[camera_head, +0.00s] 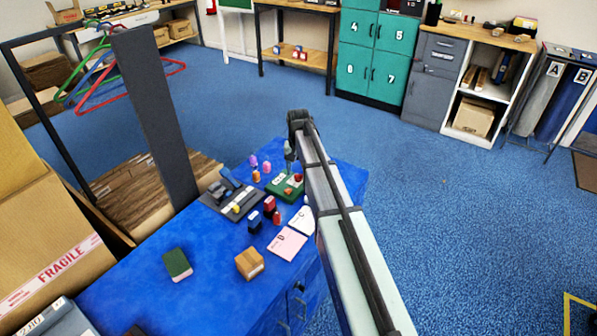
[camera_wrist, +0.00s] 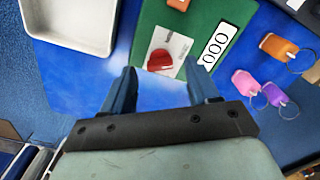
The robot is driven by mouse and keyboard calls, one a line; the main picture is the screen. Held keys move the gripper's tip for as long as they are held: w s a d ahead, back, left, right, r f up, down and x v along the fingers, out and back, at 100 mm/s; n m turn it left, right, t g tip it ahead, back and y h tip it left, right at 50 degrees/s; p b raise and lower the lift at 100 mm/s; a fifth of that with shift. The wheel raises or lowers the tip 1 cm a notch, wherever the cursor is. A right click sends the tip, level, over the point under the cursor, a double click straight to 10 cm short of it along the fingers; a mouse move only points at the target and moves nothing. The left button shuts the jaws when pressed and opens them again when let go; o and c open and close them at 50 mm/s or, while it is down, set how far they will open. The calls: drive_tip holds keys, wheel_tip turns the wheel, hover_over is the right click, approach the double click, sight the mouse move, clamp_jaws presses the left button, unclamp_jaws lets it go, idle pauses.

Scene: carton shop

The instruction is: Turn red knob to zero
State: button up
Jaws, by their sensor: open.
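The red knob (camera_wrist: 161,60) sits on a small pale plate on a green board (camera_wrist: 196,18). A white label with black zeros (camera_wrist: 215,48) lies on the board to the right of the knob. The board also shows on the blue bench in the head view (camera_head: 275,187), where the knob is too small to tell apart surely from another red part. My gripper (camera_wrist: 164,88) is open and empty, its two fingers on either side below the knob in the wrist view, apart from it. In the head view my gripper (camera_head: 289,158) is over the board's far side.
Orange (camera_wrist: 278,46), pink (camera_wrist: 245,83) and purple (camera_wrist: 276,94) key tags lie right of the board. A white tray (camera_wrist: 68,48) is to its left.

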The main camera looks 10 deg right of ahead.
wheel_tip(320, 180, up, 12)
drive_tip(key=shift+r, duration=0.2)
idle(0.5)
